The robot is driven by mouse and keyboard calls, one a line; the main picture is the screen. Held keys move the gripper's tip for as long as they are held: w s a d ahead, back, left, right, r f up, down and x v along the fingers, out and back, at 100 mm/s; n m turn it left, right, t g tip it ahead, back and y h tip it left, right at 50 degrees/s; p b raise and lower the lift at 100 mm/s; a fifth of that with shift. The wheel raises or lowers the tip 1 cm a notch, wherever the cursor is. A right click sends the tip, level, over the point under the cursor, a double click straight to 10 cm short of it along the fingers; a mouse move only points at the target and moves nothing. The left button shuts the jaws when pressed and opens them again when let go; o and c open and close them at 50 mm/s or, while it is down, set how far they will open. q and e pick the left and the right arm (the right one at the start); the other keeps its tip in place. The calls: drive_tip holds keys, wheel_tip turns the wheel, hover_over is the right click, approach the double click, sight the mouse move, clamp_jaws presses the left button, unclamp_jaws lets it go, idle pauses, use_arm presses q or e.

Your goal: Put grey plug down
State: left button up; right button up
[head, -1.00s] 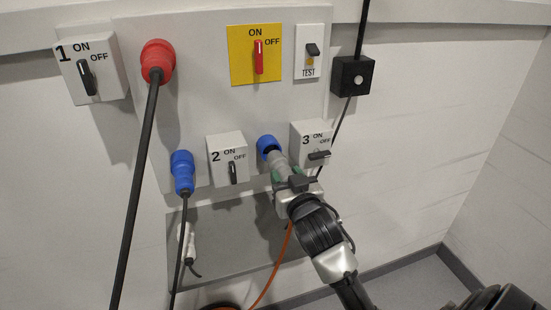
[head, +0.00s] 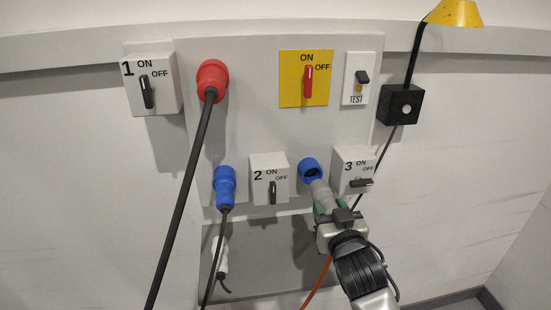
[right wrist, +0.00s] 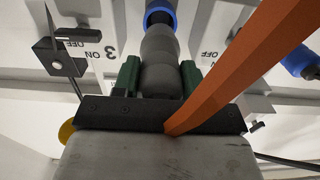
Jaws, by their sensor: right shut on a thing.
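The grey plug (head: 320,191) is held in my right gripper (head: 327,208), with its front end at the blue socket (head: 310,167) between switch boxes 2 and 3. In the right wrist view the plug (right wrist: 160,70) sits between the green fingers of the gripper (right wrist: 158,78), which are shut on it. Its front end reaches up to the blue socket rim (right wrist: 160,10). I cannot tell whether its tip is inside the socket. An orange cable (right wrist: 245,65) crosses in front of the gripper. My left gripper is not in view.
A grey shelf (head: 275,255) lies below the panel, mostly bare, with a white connector (head: 221,258) at its left. A blue plug (head: 224,187) and a red plug (head: 211,80) with black cables are at the left. Switch box 3 (head: 352,165) is close beside my gripper.

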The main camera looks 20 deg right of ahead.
drive_tip(key=s+a+f+n+y+b, duration=0.2)
drive_tip(key=s+a+f+y, duration=0.2)
drive_tip(key=s+a+f, duration=0.6)
drive_tip(key=a+f, duration=0.1)
drive_tip(key=a, duration=0.1)
drive_tip(key=shift+s+a+f+n+t+b, duration=0.25)
drive_tip(key=shift+s+a+n+t+b, duration=0.05)
drive_tip(key=shift+s+n+b, duration=0.1)
drive_tip(key=shift+r, duration=0.1)
